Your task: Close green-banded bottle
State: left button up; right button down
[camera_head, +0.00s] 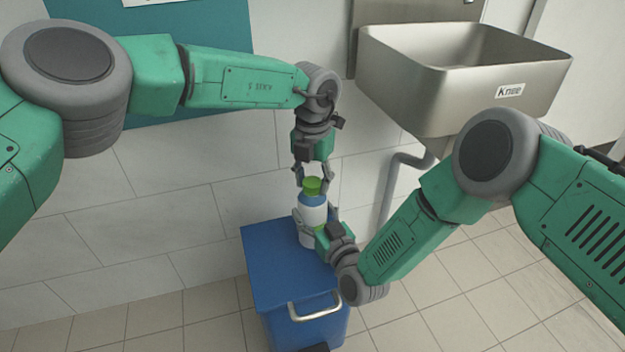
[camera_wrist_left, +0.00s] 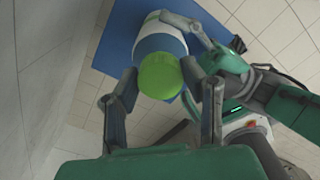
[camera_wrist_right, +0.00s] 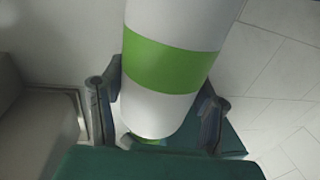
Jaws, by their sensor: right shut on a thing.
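The green-banded bottle (camera_head: 312,212) is white with a blue upper part and a green cap (camera_head: 313,186). It stands roughly upright over the blue bin's lid; I cannot tell if its base touches. In the right wrist view its green band (camera_wrist_right: 170,65) shows large between the fingers. My right gripper (camera_head: 326,226) is shut on the bottle's body from the right. My left gripper (camera_head: 313,174) points down from above, its fingers open on either side of the cap. In the left wrist view the cap (camera_wrist_left: 159,76) sits between those fingers; firm contact is not clear.
The blue bin (camera_head: 275,262) with a metal handle (camera_head: 314,307) stands on the tiled floor under the bottle. A steel sink (camera_head: 430,85) hangs on the wall at right, its grey pipe (camera_head: 388,190) close to my right arm. The wall is behind the bin.

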pick_arm(q)
jog(key=o, duration=1.4)
jog(key=shift+c, duration=0.2)
notch_tip(320, 180, up, 12)
jog(key=shift+w, duration=0.1)
pick_arm(e)
jog(key=shift+c, duration=2.3)
grip_release()
